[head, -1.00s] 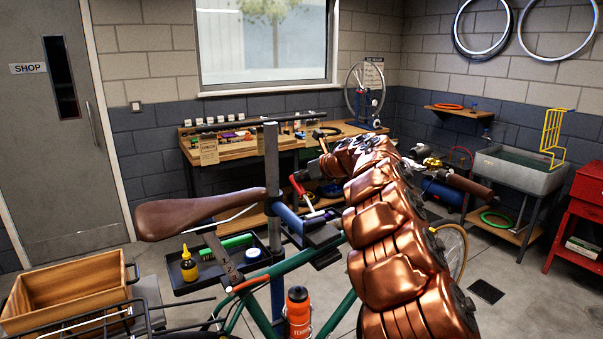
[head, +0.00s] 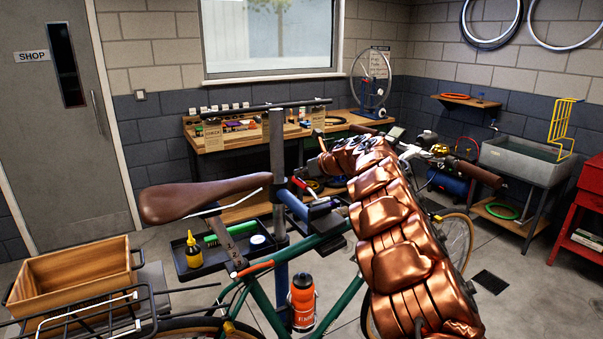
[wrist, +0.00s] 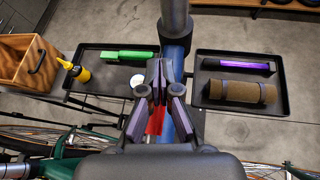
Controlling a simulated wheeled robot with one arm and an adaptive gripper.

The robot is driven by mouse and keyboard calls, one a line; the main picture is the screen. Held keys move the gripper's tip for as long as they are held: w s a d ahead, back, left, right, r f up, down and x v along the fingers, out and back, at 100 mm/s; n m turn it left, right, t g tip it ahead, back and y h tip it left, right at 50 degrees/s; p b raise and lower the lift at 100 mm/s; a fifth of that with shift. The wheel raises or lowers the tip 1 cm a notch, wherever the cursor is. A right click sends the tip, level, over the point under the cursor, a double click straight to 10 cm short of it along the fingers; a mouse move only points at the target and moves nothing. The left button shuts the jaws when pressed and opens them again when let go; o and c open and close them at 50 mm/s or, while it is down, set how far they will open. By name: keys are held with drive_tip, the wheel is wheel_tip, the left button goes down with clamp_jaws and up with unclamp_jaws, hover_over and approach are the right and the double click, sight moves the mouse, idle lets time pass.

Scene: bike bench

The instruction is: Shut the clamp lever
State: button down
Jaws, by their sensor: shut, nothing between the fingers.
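The red clamp lever (head: 300,184) is at the blue clamp (head: 291,204) on the stand post, above the green bike frame. In the wrist view the red lever (wrist: 155,122) shows just below and between my fingers, beside the blue clamp body (wrist: 181,118). My gripper (wrist: 159,68) is shut with its fingertips together and nothing between them. It is over the lever's side of the clamp; I cannot tell whether it touches the lever. In the head view my copper-covered arm hides much of the gripper. How far the lever is closed is unclear.
The stand post (head: 277,155) rises close to the gripper. A tray (wrist: 112,88) with a green-handled tool and yellow bottle lies left of it, another (wrist: 238,104) with a purple item and brown roll right. The saddle (head: 200,197) and handlebar are near my arm.

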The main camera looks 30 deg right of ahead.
idle(0.3)
wheel_tip(320, 180, up, 14)
drive_tip(key=d+p, duration=0.2)
drive_tip(key=p, duration=0.2)
drive_tip(key=shift+d+f+p, duration=0.15)
drive_tip(key=shift+d+p, duration=0.25)
idle(0.5)
